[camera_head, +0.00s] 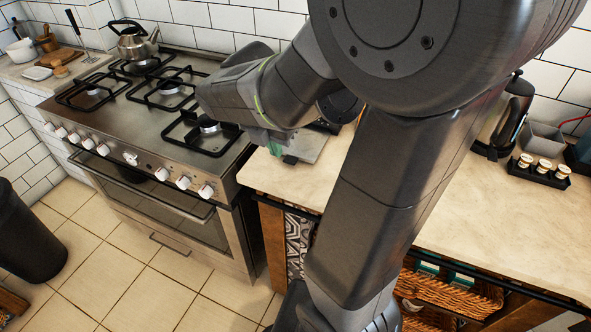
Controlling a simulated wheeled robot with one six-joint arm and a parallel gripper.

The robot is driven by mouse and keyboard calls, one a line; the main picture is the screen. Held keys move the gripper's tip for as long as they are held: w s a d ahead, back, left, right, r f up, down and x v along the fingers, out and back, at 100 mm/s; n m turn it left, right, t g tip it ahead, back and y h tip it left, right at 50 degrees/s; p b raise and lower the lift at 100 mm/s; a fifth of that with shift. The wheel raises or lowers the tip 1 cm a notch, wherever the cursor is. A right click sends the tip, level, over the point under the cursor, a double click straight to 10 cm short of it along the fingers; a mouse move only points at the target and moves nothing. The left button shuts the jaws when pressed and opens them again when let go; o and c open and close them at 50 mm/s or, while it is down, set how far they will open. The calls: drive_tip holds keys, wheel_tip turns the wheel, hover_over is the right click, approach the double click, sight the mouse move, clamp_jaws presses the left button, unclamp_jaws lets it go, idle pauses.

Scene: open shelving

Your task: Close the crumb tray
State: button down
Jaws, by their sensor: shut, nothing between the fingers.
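A steel gas stove (150,130) stands left of the counter (290,185), with a kettle (133,42) on it. The counter's front right is clear.

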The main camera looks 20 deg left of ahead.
sight(280, 181)
drive_tip(key=shift+n, duration=0.5)
drive_tip(key=x, duration=0.3)
drive_tip(key=b+x, duration=0.1)
drive_tip(key=x, duration=0.3)
drive_tip(key=s+x, duration=0.1)
drive_tip(key=x, duration=0.2)
drive_tip(key=shift+a+f+b, duration=0.3)
drive_tip(key=shift+f+b, duration=0.05)
drive_tip(key=shift+w+r+p, duration=0.15)
drive_tip(key=shift+w, duration=0.45)
drive_tip(key=shift+w+r+p, duration=0.15)
drive_tip(key=shift+w+r, duration=0.05)
drive_tip(key=shift+w, duration=0.4)
drive_tip(key=shift+w+d, duration=0.1)
drive_tip(key=shift+w, duration=0.65)
drive_tip(key=w+p, duration=0.2)
drive_tip(key=w, duration=0.3)
drive_tip(key=w+p, duration=0.2)
drive_tip(key=w, duration=0.2)
drive_tip(key=w+d+p, duration=0.1)
drive_tip(key=w+p, duration=0.1)
drive_tip(key=w, duration=0.3)
drive_tip(key=shift+w, duration=0.3)
